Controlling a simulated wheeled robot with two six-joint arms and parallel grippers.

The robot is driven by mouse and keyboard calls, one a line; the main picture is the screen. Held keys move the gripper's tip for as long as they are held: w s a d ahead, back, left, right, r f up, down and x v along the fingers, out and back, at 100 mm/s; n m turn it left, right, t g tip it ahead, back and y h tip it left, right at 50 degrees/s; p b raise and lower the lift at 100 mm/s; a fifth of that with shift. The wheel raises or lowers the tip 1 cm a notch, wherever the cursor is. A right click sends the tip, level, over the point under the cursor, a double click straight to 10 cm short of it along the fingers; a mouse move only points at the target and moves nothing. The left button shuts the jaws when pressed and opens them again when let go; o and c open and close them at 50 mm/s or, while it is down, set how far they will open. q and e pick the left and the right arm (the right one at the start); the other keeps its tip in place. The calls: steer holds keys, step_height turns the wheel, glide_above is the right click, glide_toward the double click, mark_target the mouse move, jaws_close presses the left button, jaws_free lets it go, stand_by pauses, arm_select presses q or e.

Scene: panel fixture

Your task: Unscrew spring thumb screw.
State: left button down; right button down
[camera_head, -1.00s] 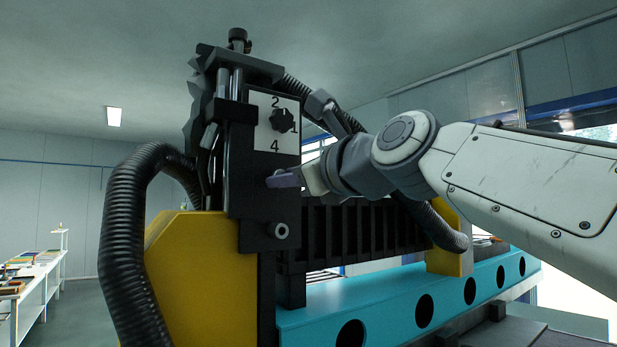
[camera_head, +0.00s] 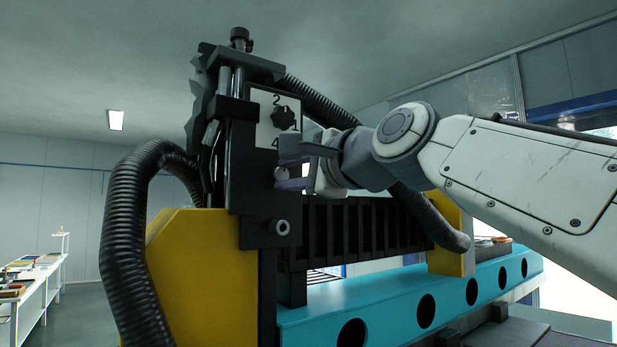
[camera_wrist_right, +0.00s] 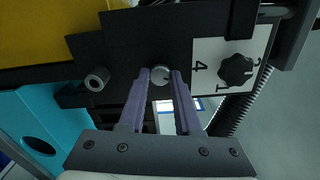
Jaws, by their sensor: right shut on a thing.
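The spring thumb screw (camera_wrist_right: 160,75) is a small round silver knob on the black panel (camera_wrist_right: 120,45). In the head view, the screw (camera_head: 281,174) shows as a small pale knob below the numbered dial plate. My right gripper (camera_wrist_right: 160,72) has its two purple-grey fingers on either side of the knob, shut on it at the fingertips. In the head view, my right gripper (camera_head: 285,168) reaches in from the right, one finger above the other. The screw's shaft is hidden. My left gripper is not in view.
A white plate with a black dial knob (camera_head: 283,118) sits just above the gripper. A grey ring-shaped fitting (camera_head: 282,227) sticks out below it. A thick black hose (camera_head: 125,235) and yellow housing (camera_head: 195,265) stand at left. A turquoise beam (camera_head: 395,300) runs below.

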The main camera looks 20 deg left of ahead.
steer(key=n+b, duration=0.1)
steer(key=n, duration=0.5)
steer(key=n+b, duration=0.1)
steer(key=n, duration=0.5)
steer(key=shift+f+n, duration=0.1)
steer(key=shift+n, duration=0.3)
steer(key=n+b, duration=0.1)
steer(key=n, duration=0.5)
steer(key=n+b, duration=0.1)
steer(key=n, duration=0.5)
steer(key=shift+n, duration=0.3)
steer(key=c, duration=0.6)
jaws_free()
